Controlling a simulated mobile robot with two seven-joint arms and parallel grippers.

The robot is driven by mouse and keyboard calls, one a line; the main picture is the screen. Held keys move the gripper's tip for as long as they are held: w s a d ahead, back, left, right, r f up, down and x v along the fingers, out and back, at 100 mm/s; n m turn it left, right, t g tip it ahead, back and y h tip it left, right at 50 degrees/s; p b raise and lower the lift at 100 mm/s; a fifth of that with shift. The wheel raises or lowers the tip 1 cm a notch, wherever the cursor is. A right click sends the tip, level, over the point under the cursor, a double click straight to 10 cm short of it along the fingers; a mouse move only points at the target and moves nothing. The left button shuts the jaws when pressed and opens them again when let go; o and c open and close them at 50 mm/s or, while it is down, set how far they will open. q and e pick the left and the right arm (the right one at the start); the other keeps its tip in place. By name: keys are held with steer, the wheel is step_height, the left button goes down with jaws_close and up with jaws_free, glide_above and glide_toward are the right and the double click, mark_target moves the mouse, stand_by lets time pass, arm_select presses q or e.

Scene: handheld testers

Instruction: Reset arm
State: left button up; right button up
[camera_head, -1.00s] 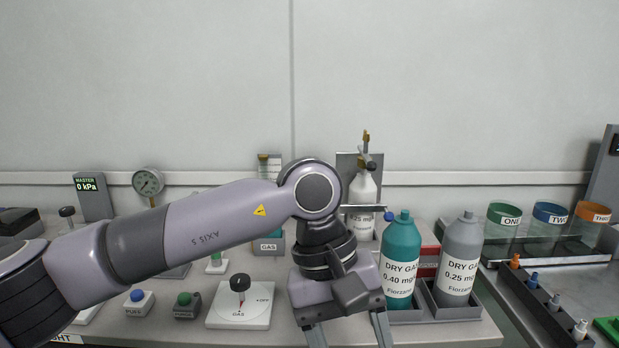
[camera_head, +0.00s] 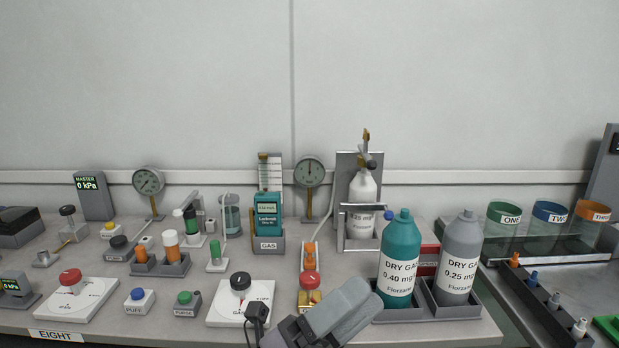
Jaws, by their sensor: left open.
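My left gripper (camera_head: 345,310) shows at the bottom centre, low in front of the table edge, cut off by the picture's lower edge. A small dark part of my arm (camera_head: 257,312) stands up to its left, in front of the GAS knob plate. Nothing shows held in the gripper, and its fingertips are hard to make out. The gripper is just left of the teal DRY GAS bottle (camera_head: 400,255) and partly overlaps its tray in the picture. My right gripper is out of view.
A grey DRY GAS bottle (camera_head: 459,260) stands beside the teal one. A white bottle (camera_head: 362,190) stands in a rack behind. A teal tester (camera_head: 267,220) sits in its GAS holder. A red-knob plate (camera_head: 71,290), buttons and gauges fill the left. Coloured jars (camera_head: 503,230) stand at right.

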arm_select(q)
steer(key=w+a+f+n+t+y, duration=0.3)
steer(key=a+f+n+t+y, duration=0.7)
steer(key=n, duration=0.7)
steer(key=s+a+f+n+g+y, duration=0.3)
steer(key=s+a+f+n+y, duration=0.15)
steer(key=f, duration=0.35)
steer(key=s+a+f+n+g+y, duration=0.35)
steer(key=a+f+n, duration=0.2)
steer(key=f, duration=0.25)
steer(key=s+a+f+n+g+y, duration=0.2)
steer(key=s+a+f+n+y, duration=0.25)
steer(key=f, duration=0.45)
step_height(320, 180, up, 15)
steer(key=s+a+n+h+p, duration=0.1)
steer(key=s+n+p, duration=0.1)
steer(key=p, duration=1.6)
steer(key=shift+s, duration=0.25)
